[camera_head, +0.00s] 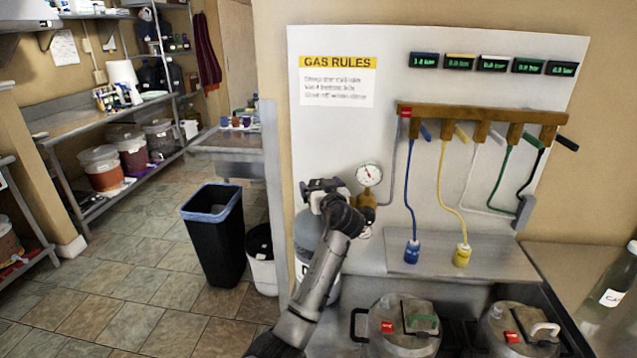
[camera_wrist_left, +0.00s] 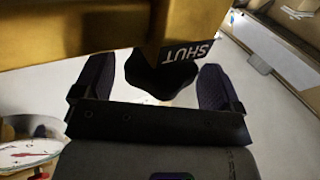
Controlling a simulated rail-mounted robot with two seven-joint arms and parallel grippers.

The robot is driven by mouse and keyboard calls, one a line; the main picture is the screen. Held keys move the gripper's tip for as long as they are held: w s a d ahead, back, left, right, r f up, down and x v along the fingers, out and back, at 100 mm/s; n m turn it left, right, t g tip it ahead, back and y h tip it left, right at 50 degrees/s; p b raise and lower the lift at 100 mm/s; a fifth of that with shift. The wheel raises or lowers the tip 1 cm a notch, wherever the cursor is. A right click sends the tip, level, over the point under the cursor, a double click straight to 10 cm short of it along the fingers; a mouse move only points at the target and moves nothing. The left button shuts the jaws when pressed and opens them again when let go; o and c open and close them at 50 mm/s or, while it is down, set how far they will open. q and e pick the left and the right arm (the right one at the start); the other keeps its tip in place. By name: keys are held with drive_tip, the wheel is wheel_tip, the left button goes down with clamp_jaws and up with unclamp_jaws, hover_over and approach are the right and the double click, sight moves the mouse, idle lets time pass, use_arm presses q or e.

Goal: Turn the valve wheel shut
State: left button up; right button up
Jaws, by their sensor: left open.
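My left gripper (camera_head: 326,188) is at the gas cylinder (camera_head: 308,232), beside the pressure gauge (camera_head: 369,174) and the brass fitting (camera_head: 367,201). The arm and wrist hide the valve wheel in the head view. In the left wrist view a dark knob-like part, seemingly the valve wheel (camera_wrist_left: 157,76), sits between the two dark, spread fingers. I cannot tell whether the fingers touch it. A brass-coloured body (camera_wrist_left: 85,30) crosses the top of that view, with a dark label reading SHUT (camera_wrist_left: 188,53). My right gripper is not in view.
Metal lidded vessels (camera_head: 404,325) stand below right. A black bin (camera_head: 215,235) and a white bin (camera_head: 262,262) stand left of the cylinder. The tiled floor further left is open.

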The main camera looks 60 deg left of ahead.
use_arm(q)
drive_tip(key=shift+x, duration=0.75)
drive_tip(key=shift+c, duration=0.3)
drive_tip(key=c, duration=0.9)
drive_tip(key=shift+o, duration=0.2)
